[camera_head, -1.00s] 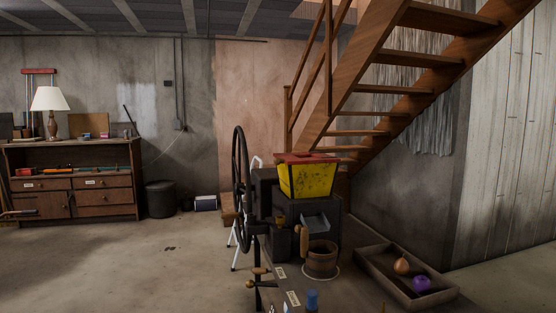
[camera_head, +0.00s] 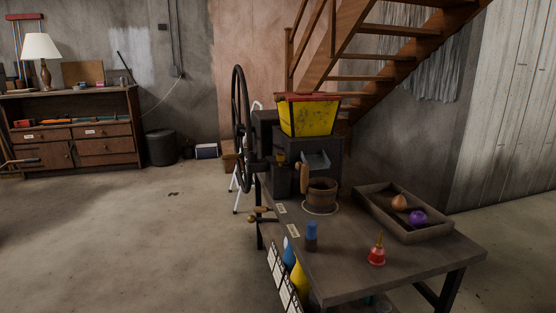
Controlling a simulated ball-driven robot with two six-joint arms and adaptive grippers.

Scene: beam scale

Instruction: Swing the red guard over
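A red flat piece (camera_head: 308,97), which looks like the guard, lies across the top of the yellow hopper (camera_head: 308,118). The hopper sits on a dark machine (camera_head: 322,150) on the workbench. A large black spoked wheel (camera_head: 240,128) stands upright at the machine's left side. Whether the red piece is hinged, and on which side, is too small to tell. Neither of my grippers is in view.
A wooden bucket (camera_head: 320,193) stands below the machine's chute. On the bench (camera_head: 345,262) are a tray (camera_head: 420,233) holding a brown and a purple object, a red bell-shaped item (camera_head: 377,252) and a blue-topped cylinder (camera_head: 311,238). Floor at left is clear.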

